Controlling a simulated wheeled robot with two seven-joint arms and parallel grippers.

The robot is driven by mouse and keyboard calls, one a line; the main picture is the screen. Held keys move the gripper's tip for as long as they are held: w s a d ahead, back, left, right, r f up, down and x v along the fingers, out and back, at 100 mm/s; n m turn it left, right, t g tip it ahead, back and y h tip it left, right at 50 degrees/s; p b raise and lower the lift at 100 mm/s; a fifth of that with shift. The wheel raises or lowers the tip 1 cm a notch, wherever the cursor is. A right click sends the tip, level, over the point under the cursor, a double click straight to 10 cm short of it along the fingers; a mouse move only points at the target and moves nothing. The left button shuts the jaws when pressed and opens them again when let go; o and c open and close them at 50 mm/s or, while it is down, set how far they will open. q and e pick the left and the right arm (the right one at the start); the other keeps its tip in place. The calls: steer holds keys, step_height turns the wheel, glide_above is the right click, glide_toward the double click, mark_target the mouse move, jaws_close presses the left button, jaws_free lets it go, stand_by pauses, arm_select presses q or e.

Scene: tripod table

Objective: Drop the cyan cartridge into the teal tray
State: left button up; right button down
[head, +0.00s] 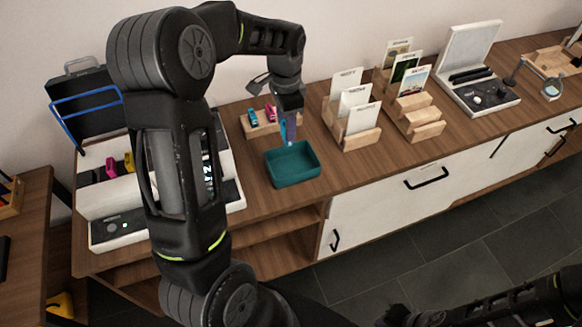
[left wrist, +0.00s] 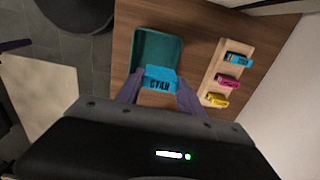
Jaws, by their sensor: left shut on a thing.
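The teal tray (head: 292,165) stands on the wooden counter, open side up and empty as far as I can see. In the left wrist view the tray (left wrist: 172,41) is beyond my fingers. My left gripper (head: 290,127) points down at the tray's back edge. In the left wrist view its two purple fingers (left wrist: 159,90) are shut on the cyan cartridge (left wrist: 160,80), which reads "CYAN". The cartridge appears above the tray's edge; its exact height is hard to tell. My right gripper is not clearly seen; only part of my right arm shows at lower right.
A wooden holder (head: 246,128) with cyan, magenta and yellow cartridges (left wrist: 218,101) stands just behind the tray. Wooden card racks (head: 357,137) stand to its right. Counter in front of the tray is bare.

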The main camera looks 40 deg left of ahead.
arm_select(q)
steer(key=shift+f+b, duration=1.15)
steer(key=shift+f, duration=0.9)
steer(key=o, duration=1.4)
steer(key=shift+r, duration=0.15)
step_height(320, 180, up, 8)
steer(key=shift+f+b, duration=0.2)
steer(key=shift+b, duration=0.3)
